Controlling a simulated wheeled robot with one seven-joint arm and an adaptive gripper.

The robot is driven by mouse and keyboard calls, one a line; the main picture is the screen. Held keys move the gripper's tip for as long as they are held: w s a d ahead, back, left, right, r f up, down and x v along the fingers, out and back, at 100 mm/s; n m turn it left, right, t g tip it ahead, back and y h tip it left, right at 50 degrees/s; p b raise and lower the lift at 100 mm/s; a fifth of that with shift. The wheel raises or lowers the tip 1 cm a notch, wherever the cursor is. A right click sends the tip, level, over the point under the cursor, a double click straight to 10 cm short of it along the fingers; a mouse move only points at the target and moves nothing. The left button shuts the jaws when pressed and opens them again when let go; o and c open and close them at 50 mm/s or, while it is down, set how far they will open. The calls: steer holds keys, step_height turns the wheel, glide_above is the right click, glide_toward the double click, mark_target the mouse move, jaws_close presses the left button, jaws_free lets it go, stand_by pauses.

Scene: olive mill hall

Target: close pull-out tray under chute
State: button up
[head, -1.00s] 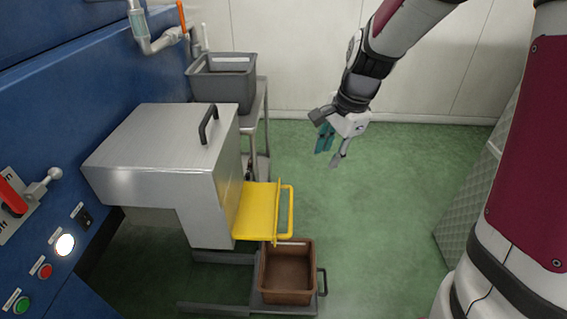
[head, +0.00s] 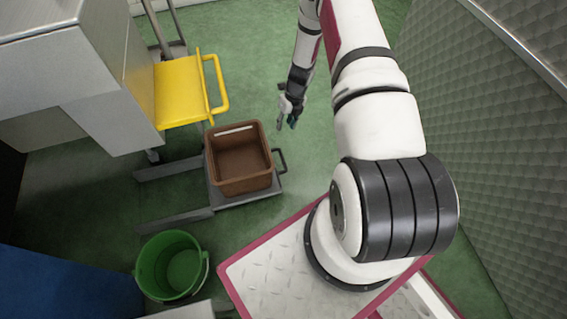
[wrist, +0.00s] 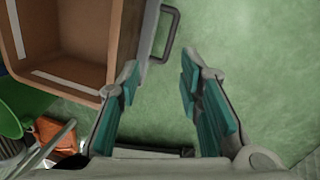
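The pull-out tray (head: 262,194) is a low grey platform on floor rails under the yellow chute (head: 183,92). It sticks out from beneath the steel housing and carries a brown crate (head: 243,186). Its dark loop handle (head: 281,160) is on the right side and also shows in the wrist view (wrist: 174,36). My gripper (head: 288,122) hangs beyond the tray near the handle, apart from it. In the wrist view my gripper (wrist: 160,78) has its teal-padded fingers spread, with only green floor between them. The handle lies just past the left fingertip.
A green bucket (head: 150,285) stands on the floor near the rails' front end. A steel housing (head: 70,70) is at the left. A quilted metal wall (head: 450,120) bounds the right side. Green floor around my gripper is clear.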

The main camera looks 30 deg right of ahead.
mark_target(283, 161)
steer(key=f+m+b, duration=0.1)
steer(key=f+b, duration=0.1)
steer(key=f, duration=0.5)
steer(key=s+a+f+m+b, duration=0.1)
steer(key=f+b, duration=0.1)
steer(key=f, duration=0.5)
steer(key=s+a+f+b, duration=0.1)
steer(key=f+b, duration=0.1)
steer(key=f, duration=0.6)
steer(key=shift+m+b, duration=0.35)
steer(key=shift+m, duration=0.05)
steer(key=shift+c, duration=0.3)
steer(key=shift+r, duration=0.1)
jaws_close()
